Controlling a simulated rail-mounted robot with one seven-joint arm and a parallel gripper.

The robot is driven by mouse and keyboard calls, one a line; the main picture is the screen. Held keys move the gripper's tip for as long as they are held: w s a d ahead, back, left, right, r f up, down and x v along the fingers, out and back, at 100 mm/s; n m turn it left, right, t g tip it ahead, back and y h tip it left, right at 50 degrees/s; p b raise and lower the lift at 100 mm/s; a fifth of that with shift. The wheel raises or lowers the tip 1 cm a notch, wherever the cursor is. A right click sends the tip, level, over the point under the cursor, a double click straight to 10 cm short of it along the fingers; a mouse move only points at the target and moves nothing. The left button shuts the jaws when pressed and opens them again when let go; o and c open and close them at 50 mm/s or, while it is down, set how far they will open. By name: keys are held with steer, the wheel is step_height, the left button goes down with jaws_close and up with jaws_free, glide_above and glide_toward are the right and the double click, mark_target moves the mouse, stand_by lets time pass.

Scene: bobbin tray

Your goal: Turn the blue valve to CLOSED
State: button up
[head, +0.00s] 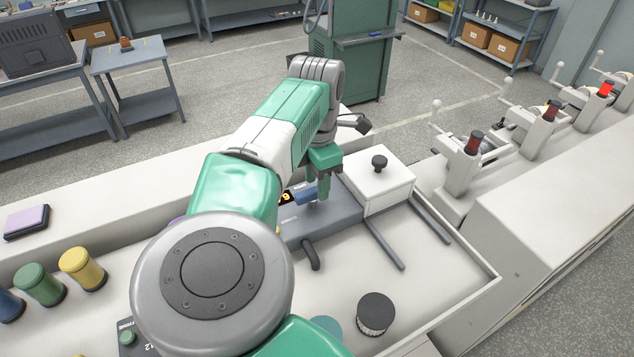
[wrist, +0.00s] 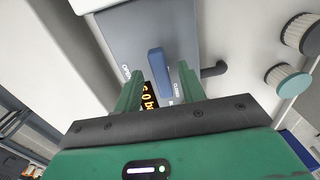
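The blue valve handle (wrist: 157,62) is a short bar on a grey panel (wrist: 118,28) in the wrist view. It lies lengthwise between the two green fingers of my gripper (wrist: 161,72), with a gap showing on both sides. A white label stands left of the handle, and one that seems to read CLOSED stands to its right. In the head view the handle (head: 305,193) is partly hidden beside my gripper (head: 322,192), which points down over the grey block. My gripper is open and holds nothing.
A display with yellow digits (wrist: 149,97) sits close to the left finger. A dark bent pipe (head: 311,254) sticks out of the block. A white box with a black knob (head: 380,162) stands just right of my gripper. A dark bobbin (head: 375,313) stands in the tray.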

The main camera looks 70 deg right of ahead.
step_height(320, 180, up, 7)
steer(key=shift+f+b, duration=0.15)
steer(key=shift+b, duration=0.35)
